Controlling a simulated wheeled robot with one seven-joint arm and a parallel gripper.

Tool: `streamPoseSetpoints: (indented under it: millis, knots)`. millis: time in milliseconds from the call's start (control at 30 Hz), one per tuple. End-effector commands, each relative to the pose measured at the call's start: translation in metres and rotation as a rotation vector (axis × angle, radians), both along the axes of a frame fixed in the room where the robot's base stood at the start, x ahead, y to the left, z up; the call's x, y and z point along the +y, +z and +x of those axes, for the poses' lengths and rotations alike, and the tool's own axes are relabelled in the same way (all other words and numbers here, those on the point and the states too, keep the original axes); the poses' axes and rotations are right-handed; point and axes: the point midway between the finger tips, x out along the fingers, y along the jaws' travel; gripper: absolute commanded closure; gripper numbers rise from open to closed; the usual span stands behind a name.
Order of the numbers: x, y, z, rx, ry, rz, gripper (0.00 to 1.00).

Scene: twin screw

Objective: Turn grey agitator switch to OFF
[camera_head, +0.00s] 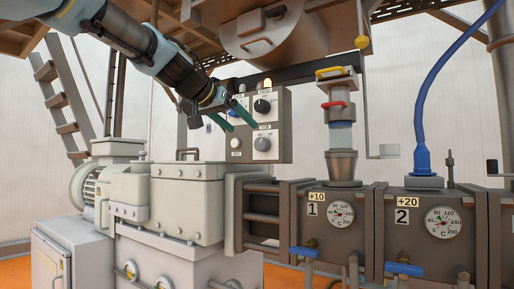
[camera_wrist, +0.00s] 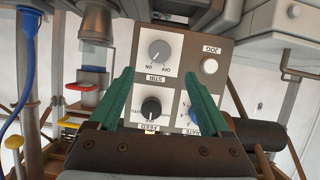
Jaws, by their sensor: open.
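The grey switch (camera_head: 262,144) is a round knob on a white plate, low on the right of a dark control panel (camera_head: 284,125). In the wrist view, where the panel appears upside down, the grey switch (camera_wrist: 160,50) sits by a label reading STIR, with ON and OFF marks beside it. I cannot tell clearly which mark its pointer faces. My gripper (camera_head: 241,126) is open and empty in front of the panel. Its green fingers (camera_wrist: 157,74) point at the panel, and the grey switch shows just beyond and between the tips, apart from them.
A black FEED knob (camera_wrist: 150,108), a blue knob (camera_wrist: 194,115) partly behind a finger and a white JOG button (camera_wrist: 210,66) share the panel. A grey gearbox (camera_head: 180,200) stands below left. A glass feed pipe (camera_head: 340,130) and blue hose (camera_head: 420,110) stand right.

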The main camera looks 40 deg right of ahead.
Motion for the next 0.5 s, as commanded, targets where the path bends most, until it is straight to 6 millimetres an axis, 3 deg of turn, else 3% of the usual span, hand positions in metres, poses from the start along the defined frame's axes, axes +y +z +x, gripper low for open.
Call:
streamPoseSetpoints:
  millis: [500]
  knots:
    - [-0.077,-0.031,0.019,0.005,0.001,0.003,0.19]
